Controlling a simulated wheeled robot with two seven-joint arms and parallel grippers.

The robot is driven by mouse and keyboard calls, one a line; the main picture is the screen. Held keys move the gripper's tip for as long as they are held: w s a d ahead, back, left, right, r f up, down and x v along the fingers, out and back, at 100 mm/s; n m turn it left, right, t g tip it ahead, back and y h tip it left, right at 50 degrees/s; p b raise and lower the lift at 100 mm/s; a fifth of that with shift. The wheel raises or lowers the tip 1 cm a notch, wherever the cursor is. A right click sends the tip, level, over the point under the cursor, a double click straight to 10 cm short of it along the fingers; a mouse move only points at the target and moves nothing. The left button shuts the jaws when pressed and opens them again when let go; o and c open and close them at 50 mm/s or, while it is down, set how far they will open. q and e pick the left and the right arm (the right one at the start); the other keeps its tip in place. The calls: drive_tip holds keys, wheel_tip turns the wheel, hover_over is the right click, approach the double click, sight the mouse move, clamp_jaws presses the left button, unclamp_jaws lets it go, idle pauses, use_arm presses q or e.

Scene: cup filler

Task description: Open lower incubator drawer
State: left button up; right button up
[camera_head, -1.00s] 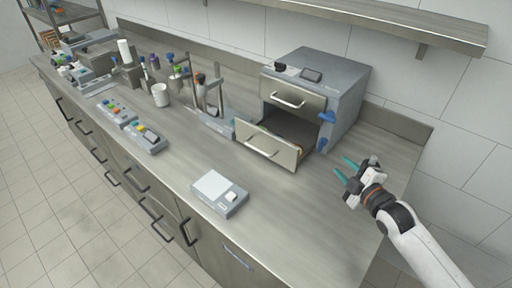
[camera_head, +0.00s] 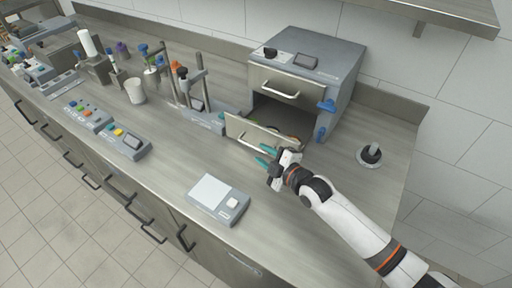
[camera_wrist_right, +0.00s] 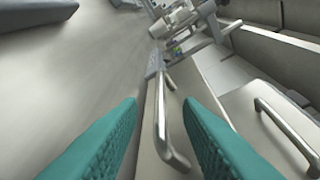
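The incubator (camera_head: 330,62) is a grey box at the back of the counter. Its upper drawer (camera_head: 280,86) is shut. Its lower drawer (camera_head: 237,126) stands pulled out, with a dark gap behind its front panel. My right gripper (camera_head: 265,155) is in front of the lower drawer, by its right half. In the right wrist view the teal fingers (camera_wrist_right: 165,140) are open and the lower drawer's bar handle (camera_wrist_right: 162,110) shows between them, not clamped. The upper drawer handle (camera_wrist_right: 285,135) is to the right there. My left gripper is not in view.
A scale with a white plate (camera_head: 218,198) lies in front of the drawer. A stand (camera_head: 200,95) is left of it, then a white cup (camera_head: 135,90) and button panels (camera_head: 123,140). A round black-knobbed piece (camera_head: 370,153) sits to the right. A shelf (camera_head: 440,12) hangs above.

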sight(256, 149)
drive_tip(key=x, duration=0.2)
drive_tip(key=shift+w+a, duration=0.25)
drive_tip(key=shift+w, duration=0.05)
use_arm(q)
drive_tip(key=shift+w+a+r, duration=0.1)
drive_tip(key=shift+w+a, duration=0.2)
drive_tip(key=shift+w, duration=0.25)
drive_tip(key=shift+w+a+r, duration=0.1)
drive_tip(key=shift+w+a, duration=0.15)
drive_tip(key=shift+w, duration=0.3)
use_arm(e)
drive_tip(key=shift+w+a+f, duration=0.2)
drive_tip(key=shift+w+a, duration=0.2)
drive_tip(key=shift+w, duration=0.1)
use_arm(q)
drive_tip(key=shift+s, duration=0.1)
use_arm(e)
drive_tip(key=shift+c, duration=0.3)
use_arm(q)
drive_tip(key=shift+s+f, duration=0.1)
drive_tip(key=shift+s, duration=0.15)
use_arm(e)
clamp_jaws()
